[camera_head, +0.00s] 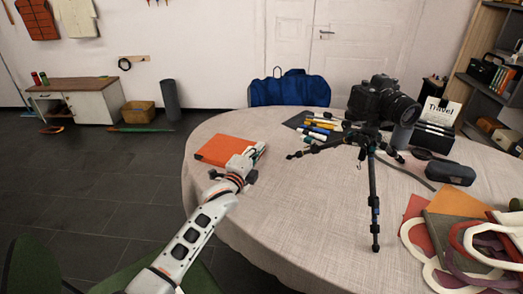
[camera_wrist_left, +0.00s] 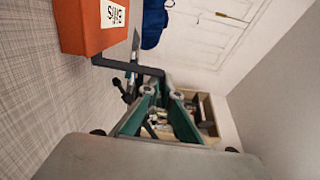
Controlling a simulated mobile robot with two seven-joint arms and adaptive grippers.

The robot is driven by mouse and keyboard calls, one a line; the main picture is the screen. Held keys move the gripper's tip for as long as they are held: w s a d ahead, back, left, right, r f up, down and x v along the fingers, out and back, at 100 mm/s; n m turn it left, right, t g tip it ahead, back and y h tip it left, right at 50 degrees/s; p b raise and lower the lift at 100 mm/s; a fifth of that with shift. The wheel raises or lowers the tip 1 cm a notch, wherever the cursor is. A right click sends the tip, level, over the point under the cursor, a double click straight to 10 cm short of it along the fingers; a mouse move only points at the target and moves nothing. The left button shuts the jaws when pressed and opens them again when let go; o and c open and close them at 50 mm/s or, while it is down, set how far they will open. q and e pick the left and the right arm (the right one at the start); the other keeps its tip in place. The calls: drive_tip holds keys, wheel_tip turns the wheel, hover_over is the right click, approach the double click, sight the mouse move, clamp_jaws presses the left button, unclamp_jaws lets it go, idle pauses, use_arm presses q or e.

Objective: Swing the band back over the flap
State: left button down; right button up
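An orange box-like case (camera_head: 222,150) lies on the left part of the round table. In the left wrist view the orange case (camera_wrist_left: 92,28) shows at the top with a white label. A dark bar, perhaps the band (camera_wrist_left: 125,66), sticks out from beside the case and reaches the fingertips. The flap cannot be made out. My left gripper (camera_head: 256,157) is at the right side of the case, close to it. In the left wrist view its teal fingers (camera_wrist_left: 150,84) overlap the dark bar; whether they hold it is unclear. My right gripper is in neither view.
A camera (camera_head: 383,100) on a small black tripod (camera_head: 373,195) stands right of the gripper. Several markers (camera_head: 322,128) lie behind it. A dark case (camera_head: 450,172) and coloured fabric pieces (camera_head: 452,238) are at the right. The table's (camera_head: 290,215) front middle is clear.

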use_arm(q)
drive_tip(key=shift+a, duration=0.15)
idle(0.3)
drive_tip(key=c, duration=2.3)
unclamp_jaws()
drive_tip(key=shift+v, duration=3.7)
drive_tip(key=shift+r, duration=0.1)
